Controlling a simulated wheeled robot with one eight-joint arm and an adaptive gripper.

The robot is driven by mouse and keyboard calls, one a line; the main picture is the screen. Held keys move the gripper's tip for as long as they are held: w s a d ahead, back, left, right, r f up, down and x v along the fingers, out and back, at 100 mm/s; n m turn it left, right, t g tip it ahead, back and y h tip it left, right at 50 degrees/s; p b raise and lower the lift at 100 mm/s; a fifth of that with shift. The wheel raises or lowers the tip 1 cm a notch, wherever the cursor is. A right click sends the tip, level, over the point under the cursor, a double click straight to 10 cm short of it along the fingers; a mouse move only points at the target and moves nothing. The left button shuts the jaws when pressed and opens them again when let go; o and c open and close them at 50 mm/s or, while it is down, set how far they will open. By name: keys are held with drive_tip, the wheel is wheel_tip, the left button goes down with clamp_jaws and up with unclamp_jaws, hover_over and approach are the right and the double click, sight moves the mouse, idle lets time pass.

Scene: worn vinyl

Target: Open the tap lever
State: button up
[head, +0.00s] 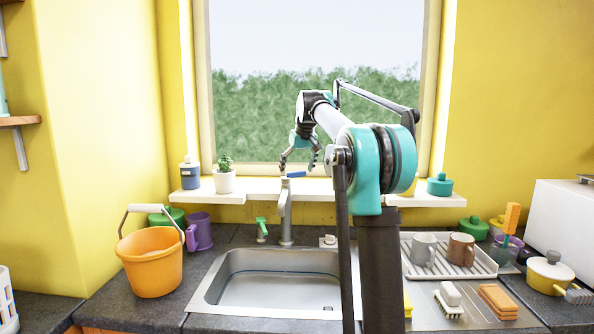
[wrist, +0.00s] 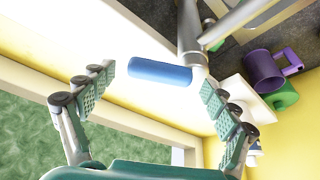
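The tap (head: 286,212) is a grey metal column behind the sink, with a short blue lever (head: 295,175) at its top. In the wrist view the tap (wrist: 188,28) is at the top, and the blue lever (wrist: 160,73) points left from it. My gripper (head: 298,168) is just above the lever in the head view. It is open, its padded fingers wide apart and nothing held. In the wrist view my gripper (wrist: 157,78) has one finger on each side of the lever, with gaps to both. How far the lever lies beyond the fingertips is hard to tell.
A white sill (head: 330,187) with a potted plant (head: 224,177) and a bottle (head: 190,174) runs behind the tap. A small green fixture (head: 262,230) stands left of it. The sink (head: 275,285) is empty. An orange bucket (head: 152,262) is left, a dish rack (head: 448,262) right.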

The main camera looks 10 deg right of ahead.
drive_tip(key=c, duration=1.6)
drive_tip(key=shift+w, duration=0.1)
drive_tip(key=shift+w+a+n+g+y, duration=0.3)
drive_tip(key=shift+w+n+g+y, duration=0.15)
drive_tip(key=shift+n, duration=1.1)
drive_tip(key=shift+w+a+n+g+y, duration=0.25)
drive_tip(key=shift+w+n+g+y, duration=0.15)
drive_tip(key=shift+n, duration=1.1)
drive_tip(key=shift+w+a+n+g+y, duration=0.35)
drive_tip(key=shift+w+n+y, duration=0.15)
drive_tip(key=shift+n, duration=1.05)
drive_tip(key=o, duration=1.7)
drive_tip(key=shift+r, duration=0.1)
